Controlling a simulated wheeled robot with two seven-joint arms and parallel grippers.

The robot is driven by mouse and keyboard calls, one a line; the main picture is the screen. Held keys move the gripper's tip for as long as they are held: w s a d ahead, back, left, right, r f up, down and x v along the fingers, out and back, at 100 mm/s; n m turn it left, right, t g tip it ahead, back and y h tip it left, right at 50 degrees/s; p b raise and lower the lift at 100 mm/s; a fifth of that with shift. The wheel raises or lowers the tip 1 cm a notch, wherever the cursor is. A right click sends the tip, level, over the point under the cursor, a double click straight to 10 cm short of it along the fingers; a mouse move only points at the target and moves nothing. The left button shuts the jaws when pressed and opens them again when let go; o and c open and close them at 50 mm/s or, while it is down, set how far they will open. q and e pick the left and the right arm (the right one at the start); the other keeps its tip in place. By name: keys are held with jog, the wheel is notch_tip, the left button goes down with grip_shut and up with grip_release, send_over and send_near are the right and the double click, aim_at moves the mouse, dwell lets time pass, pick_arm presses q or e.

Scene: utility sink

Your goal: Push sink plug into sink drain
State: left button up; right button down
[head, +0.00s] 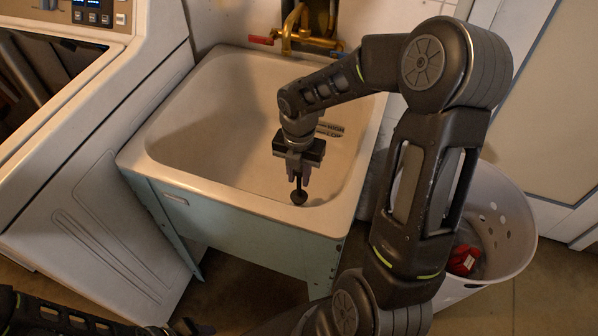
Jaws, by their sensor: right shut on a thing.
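The sink plug (299,197) is a small dark, round-ended piece. My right gripper (298,180) is shut on it, fingers pointing down, and holds it over the front right part of the sink basin (215,130). The plug shows against the inside of the basin near the front rim. I cannot tell how far it is from the basin floor. The sink drain is not visible. My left gripper (190,327) shows only partly at the bottom left edge, low in front of the sink and away from the plug.
A brass faucet (292,28) with a red handle stands at the back of the sink. A white washing machine (110,190) is on the left. A white perforated basket (505,225) with a red item inside stands on the right, behind my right arm.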

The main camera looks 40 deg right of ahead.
aim_at(299, 196)
jog(key=shift+f+b, duration=1.05)
jog(key=shift+f, duration=0.9)
jog(key=shift+p, duration=0.65)
dwell(0.3)
jog(key=shift+f+b, duration=0.9)
jog(key=shift+f, duration=0.4)
jog(key=c, duration=1.1)
grip_release()
jog(key=shift+c, duration=0.2)
jog(key=shift+r+p, duration=0.65)
jog(key=shift+r, duration=3.25)
